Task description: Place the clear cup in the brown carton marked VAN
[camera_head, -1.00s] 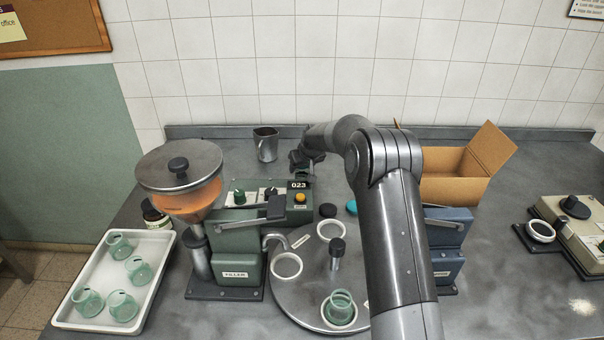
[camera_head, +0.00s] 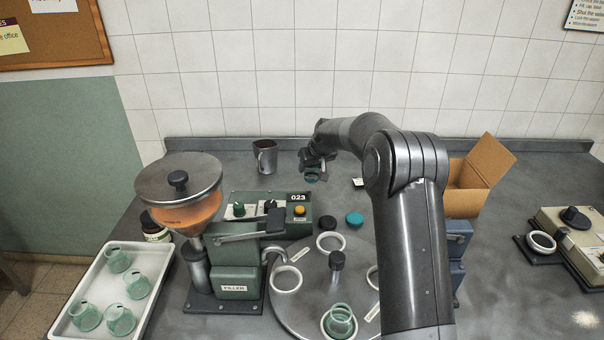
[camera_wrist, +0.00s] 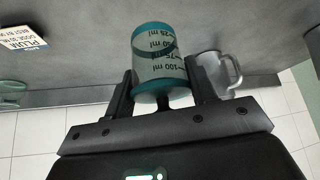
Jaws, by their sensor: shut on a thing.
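My gripper (camera_head: 314,162) is at the back of the bench, left of the carton. In the wrist view my gripper (camera_wrist: 160,92) is shut on the clear cup (camera_wrist: 160,68), which has black ml marks and teal bands at both ends. The cup (camera_head: 312,177) shows only as a small greenish piece below the fingers in the head view. The open brown carton (camera_head: 462,204) stands at the back right with a flap raised. My arm hides its left part, and no VAN marking can be read.
A metal jug (camera_head: 265,157) stands behind the green filler (camera_head: 237,273). A small PLUM card (camera_wrist: 22,38) lies on the bench. A turntable (camera_head: 300,310) holds white rings and a green jar. A white tray (camera_head: 68,322) with several green jars is at left.

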